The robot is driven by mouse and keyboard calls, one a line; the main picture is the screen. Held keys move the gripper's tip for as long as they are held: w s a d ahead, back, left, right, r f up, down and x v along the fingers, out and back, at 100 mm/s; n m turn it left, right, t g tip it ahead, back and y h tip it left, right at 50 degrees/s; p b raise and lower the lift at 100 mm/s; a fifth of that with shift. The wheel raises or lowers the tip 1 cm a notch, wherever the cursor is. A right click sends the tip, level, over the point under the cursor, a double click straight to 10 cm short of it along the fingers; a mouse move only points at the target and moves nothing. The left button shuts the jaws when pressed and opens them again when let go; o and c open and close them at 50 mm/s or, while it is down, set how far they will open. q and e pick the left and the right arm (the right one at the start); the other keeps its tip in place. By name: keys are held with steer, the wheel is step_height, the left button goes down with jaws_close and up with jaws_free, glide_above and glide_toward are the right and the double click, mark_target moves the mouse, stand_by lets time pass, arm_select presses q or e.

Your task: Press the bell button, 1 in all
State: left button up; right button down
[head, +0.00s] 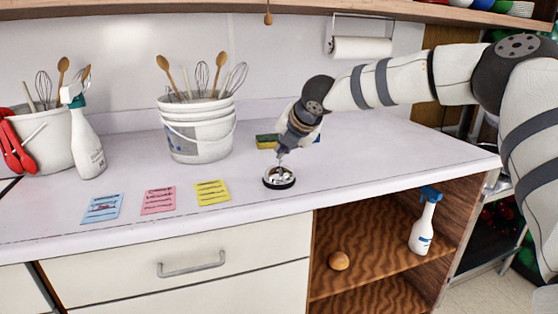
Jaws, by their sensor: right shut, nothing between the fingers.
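The bell (279,182) is a small silver call bell on a dark round base. It stands on the white counter (340,172), near its front edge. My right gripper (281,155) comes in from the right and points down right over the bell. Its fingers are shut and empty. The fingertips are at or just above the bell's top button; I cannot tell whether they touch it. The button itself is mostly hidden by the fingertips. My left gripper is not in view.
Blue, pink (158,200) and yellow (212,192) notes lie left of the bell. A white bucket of utensils (198,143) and a spray bottle (84,140) stand behind them. An open shelf (370,245) is below.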

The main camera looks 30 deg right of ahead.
steer(key=shift+f, duration=0.45)
stand_by(0.4)
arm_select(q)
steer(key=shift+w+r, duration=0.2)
arm_select(e)
steer(key=shift+r, duration=1)
step_height(320, 180, up, 2)
steer(key=shift+r, duration=0.25)
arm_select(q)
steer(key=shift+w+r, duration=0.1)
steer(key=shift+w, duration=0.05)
arm_select(e)
step_height(320, 180, up, 2)
steer(key=shift+r, duration=0.25)
